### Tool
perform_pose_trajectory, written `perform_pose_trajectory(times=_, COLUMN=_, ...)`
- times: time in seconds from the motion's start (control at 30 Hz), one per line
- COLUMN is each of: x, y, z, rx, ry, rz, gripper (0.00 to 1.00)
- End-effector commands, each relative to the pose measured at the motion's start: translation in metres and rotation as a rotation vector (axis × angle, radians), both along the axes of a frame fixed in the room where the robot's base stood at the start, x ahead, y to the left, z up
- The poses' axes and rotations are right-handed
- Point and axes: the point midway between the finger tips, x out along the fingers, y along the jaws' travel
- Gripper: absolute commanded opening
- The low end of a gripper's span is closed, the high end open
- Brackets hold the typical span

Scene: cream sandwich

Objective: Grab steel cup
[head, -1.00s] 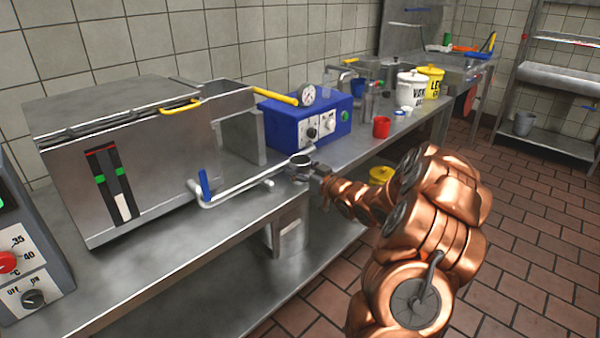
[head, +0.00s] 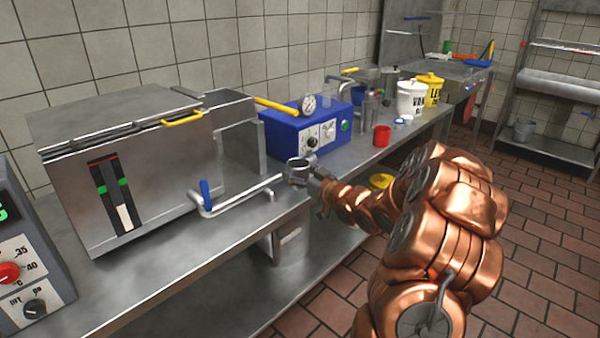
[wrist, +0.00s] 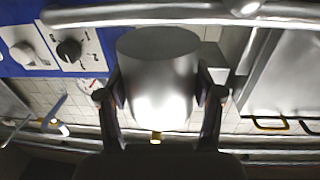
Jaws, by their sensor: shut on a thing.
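The steel cup (head: 298,170) is a small grey metal cup with an open top. In the head view it is at the counter's front edge, near the end of the steel pipe. My gripper (head: 311,180) is at its right side. In the wrist view the cup (wrist: 158,85) fills the middle, and my gripper (wrist: 160,97) is shut on it with one finger on each side. I cannot tell whether the cup's base touches the counter.
A steel pipe (head: 240,198) with a blue handle runs from the large steel tank (head: 150,190) towards the cup. A blue control box (head: 310,138) stands behind. A red cup (head: 382,136) and white and yellow buckets (head: 411,99) stand farther right on the counter.

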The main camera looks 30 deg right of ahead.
Motion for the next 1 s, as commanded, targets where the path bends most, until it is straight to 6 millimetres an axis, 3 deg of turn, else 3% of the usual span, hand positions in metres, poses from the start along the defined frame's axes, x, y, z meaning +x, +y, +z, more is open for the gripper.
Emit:
perform_pose_trajectory(times=0.67, x=-0.071, y=0.076, z=0.009, rx=-0.004, ry=-0.003, rz=0.000, gripper=0.31)
perform_pose_trajectory(times=1.0, x=-0.083, y=0.090, z=0.009, rx=-0.003, ry=-0.005, rz=0.001, gripper=0.31)
